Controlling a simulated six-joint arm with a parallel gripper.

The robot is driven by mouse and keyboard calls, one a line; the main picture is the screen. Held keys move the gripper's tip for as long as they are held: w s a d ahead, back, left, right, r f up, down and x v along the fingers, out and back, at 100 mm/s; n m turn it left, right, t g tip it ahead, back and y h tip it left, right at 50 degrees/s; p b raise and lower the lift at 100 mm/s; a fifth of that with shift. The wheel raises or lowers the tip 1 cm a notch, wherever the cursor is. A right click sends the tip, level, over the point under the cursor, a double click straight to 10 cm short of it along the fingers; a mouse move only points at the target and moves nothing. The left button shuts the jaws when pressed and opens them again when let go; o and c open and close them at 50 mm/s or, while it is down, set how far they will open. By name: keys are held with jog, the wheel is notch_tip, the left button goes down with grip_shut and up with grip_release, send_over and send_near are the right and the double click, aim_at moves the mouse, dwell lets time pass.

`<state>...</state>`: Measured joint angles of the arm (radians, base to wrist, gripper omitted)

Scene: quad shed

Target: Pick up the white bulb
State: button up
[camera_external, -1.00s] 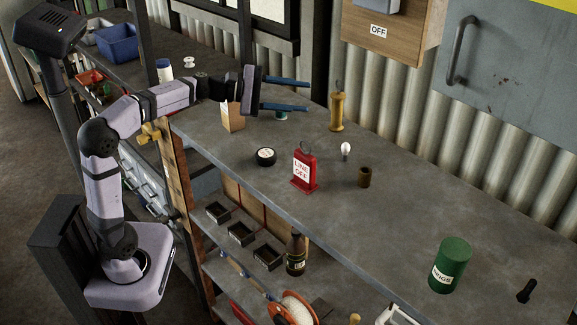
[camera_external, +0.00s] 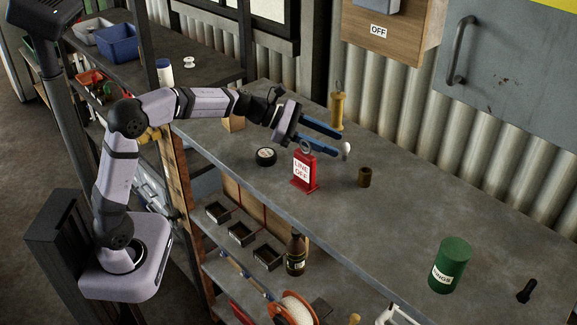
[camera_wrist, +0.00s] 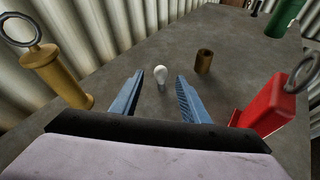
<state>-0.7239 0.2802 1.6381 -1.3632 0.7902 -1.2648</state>
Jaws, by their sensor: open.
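The white bulb (camera_external: 346,149) stands on the grey workbench, just past the fingertips in the outside view. In the wrist view the bulb (camera_wrist: 160,75) shows between and beyond the two blue fingers, glass part up. My gripper (camera_external: 339,143) is open and empty, with its fingers pointing toward the bulb. It also shows in the wrist view (camera_wrist: 160,85), with a finger on each side of the bulb. I cannot tell the exact gap between fingertips and bulb.
A red "LINE OFF" tag block (camera_external: 304,171) stands close by the near finger. A yellow cylinder with a ring (camera_external: 337,110) stands behind the far finger. A brown cup (camera_external: 365,177) is right of the bulb. A black round tin (camera_external: 266,156) lies left; a green can (camera_external: 450,265) stands far right.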

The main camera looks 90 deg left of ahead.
aim_at(345, 154)
jog(key=shift+w+d+p, duration=0.15)
jog(key=shift+w+p, duration=0.35)
jog(key=shift+p+x, duration=0.9)
jog(key=shift+x, duration=1.2)
jog(key=shift+f, duration=0.1)
jog(key=shift+c, duration=0.2)
jog(key=c, duration=0.8)
